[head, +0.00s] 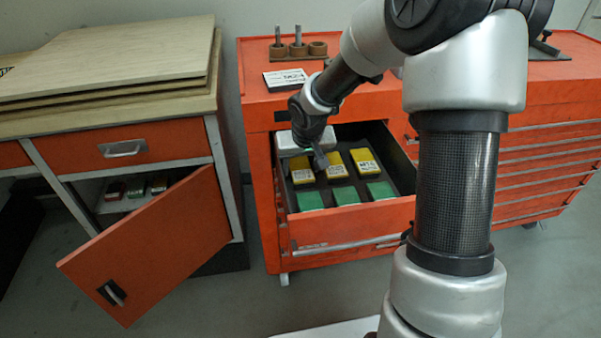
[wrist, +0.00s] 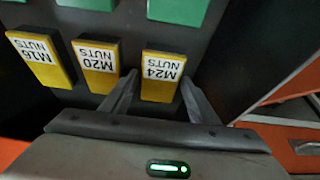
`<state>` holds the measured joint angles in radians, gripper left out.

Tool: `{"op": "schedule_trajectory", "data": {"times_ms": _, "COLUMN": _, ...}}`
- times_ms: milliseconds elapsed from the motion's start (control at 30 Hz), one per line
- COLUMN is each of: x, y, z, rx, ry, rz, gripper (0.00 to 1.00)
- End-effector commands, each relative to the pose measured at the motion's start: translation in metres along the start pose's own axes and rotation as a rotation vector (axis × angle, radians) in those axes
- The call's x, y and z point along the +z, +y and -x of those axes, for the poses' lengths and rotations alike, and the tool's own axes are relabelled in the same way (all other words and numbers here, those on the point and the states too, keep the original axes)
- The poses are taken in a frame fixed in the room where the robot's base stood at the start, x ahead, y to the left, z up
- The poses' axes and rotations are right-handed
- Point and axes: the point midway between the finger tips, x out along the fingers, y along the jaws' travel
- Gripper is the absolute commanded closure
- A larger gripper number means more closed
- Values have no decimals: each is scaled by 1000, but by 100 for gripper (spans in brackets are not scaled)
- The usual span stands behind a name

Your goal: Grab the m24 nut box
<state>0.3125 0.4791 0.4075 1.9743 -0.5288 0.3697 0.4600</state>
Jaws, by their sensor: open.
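The M24 nut box (wrist: 160,80) is yellow with a white label and stands in the open drawer. In the wrist view it lies between the two fingers of my gripper (wrist: 159,88), with a finger on each side. The fingers are open; I cannot tell whether they touch the box. In the head view the M24 box (head: 301,172) is the leftmost yellow box, and my gripper (head: 319,160) is right beside it, above the drawer. The yellow M20 box (wrist: 97,63) and M16 box (wrist: 40,58) stand in the same row.
Several green boxes (head: 346,194) stand in the drawer's front row. A white box (head: 289,140) is at the back left. The drawer front (head: 345,226) and side walls bound the space. An open orange cabinet door (head: 150,245) is at left.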

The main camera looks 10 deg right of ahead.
Motion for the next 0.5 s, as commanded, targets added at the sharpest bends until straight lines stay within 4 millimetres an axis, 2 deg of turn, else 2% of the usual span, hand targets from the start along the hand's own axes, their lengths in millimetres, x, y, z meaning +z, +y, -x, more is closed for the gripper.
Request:
{"op": "schedule_trajectory", "data": {"times_ms": 367, "x": 1, "y": 0, "z": -2, "rx": 0, "ry": 0, "rz": -1, "gripper": 45}}
{"op": "schedule_trajectory", "data": {"times_ms": 400, "x": 1, "y": 0, "z": -2, "rx": 0, "ry": 0, "rz": -1, "gripper": 47}}
{"op": "schedule_trajectory", "data": {"times_ms": 500, "x": 1, "y": 0, "z": -2, "rx": 0, "ry": 0, "rz": -1, "gripper": 64}}
